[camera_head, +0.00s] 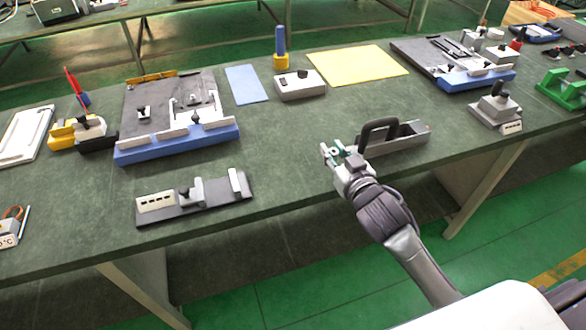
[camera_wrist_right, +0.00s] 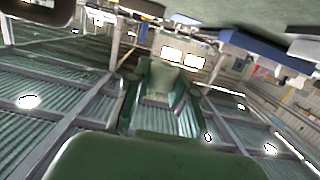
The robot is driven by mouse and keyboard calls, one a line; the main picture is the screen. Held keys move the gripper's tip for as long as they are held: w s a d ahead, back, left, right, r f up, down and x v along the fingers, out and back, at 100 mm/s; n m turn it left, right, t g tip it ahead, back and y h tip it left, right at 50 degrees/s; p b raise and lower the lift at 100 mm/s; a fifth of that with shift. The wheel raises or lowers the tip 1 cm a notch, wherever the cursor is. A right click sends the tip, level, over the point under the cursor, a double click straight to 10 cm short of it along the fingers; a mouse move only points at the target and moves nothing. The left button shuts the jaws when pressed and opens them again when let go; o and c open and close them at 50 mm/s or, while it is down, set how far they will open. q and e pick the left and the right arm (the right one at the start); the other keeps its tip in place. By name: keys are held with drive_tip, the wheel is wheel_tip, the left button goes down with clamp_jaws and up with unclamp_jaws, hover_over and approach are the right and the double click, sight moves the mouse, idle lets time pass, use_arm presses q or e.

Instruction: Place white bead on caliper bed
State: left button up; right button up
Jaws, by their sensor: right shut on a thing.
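My right gripper (camera_head: 339,153) is above the table, just left of the grey tray with the black handle. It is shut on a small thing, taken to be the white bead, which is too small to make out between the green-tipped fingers. A dark flat device with a display strip and upright blocks, which looks like the caliper bed (camera_head: 216,199), lies at the front left of the table, well left of the gripper and apart from it. In the right wrist view a large dark green shape fills the bottom, and no bead can be told there. My left gripper is not in view.
A grey tray (camera_head: 411,139) stands right beside my right gripper. A blue-edged fixture (camera_head: 178,146), a white box (camera_head: 300,91) and a yellow sheet (camera_head: 357,66) lie farther back. The table (camera_head: 285,150) is clear between the gripper and the dark device.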

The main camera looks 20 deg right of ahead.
hover_over(293, 173)
wheel_tip(293, 173, down, 6)
drive_tip(key=shift+r, duration=0.1)
drive_tip(key=shift+w, duration=0.1)
wheel_tip(293, 173, down, 4)
drive_tip(key=shift+r, duration=0.15)
drive_tip(key=shift+f+b, duration=0.25)
drive_tip(key=shift+b, duration=0.05)
drive_tip(key=o, duration=0.8)
